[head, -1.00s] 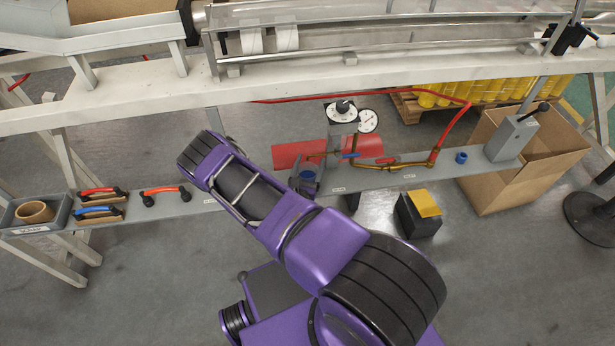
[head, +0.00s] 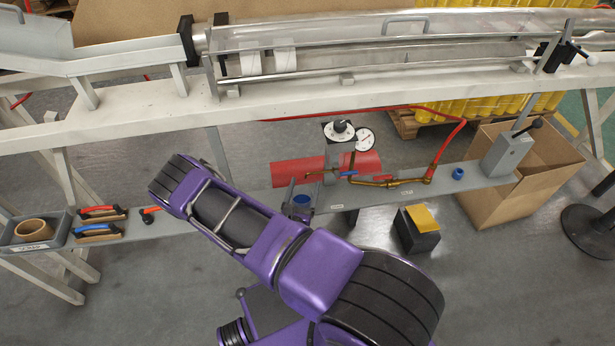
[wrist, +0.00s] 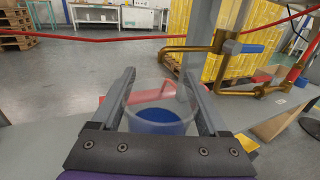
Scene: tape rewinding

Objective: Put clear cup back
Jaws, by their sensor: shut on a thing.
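The clear cup (wrist: 158,118), a see-through cup with a blue bottom, stands upright between the two fingers of my gripper (wrist: 160,78) in the wrist view. My gripper is shut on it. In the head view the cup's blue part (head: 302,201) shows near the grey gripper fingers, beside the narrow grey shelf (head: 380,197). My purple forearm hides part of the shelf to the left. I cannot tell whether the cup touches the shelf.
Brass pipework (head: 395,181) with a blue handle and a red cylinder (head: 298,172) are close by. A blue ring-like piece (head: 458,173) and a grey lever box (head: 507,154) are on the shelf's right.

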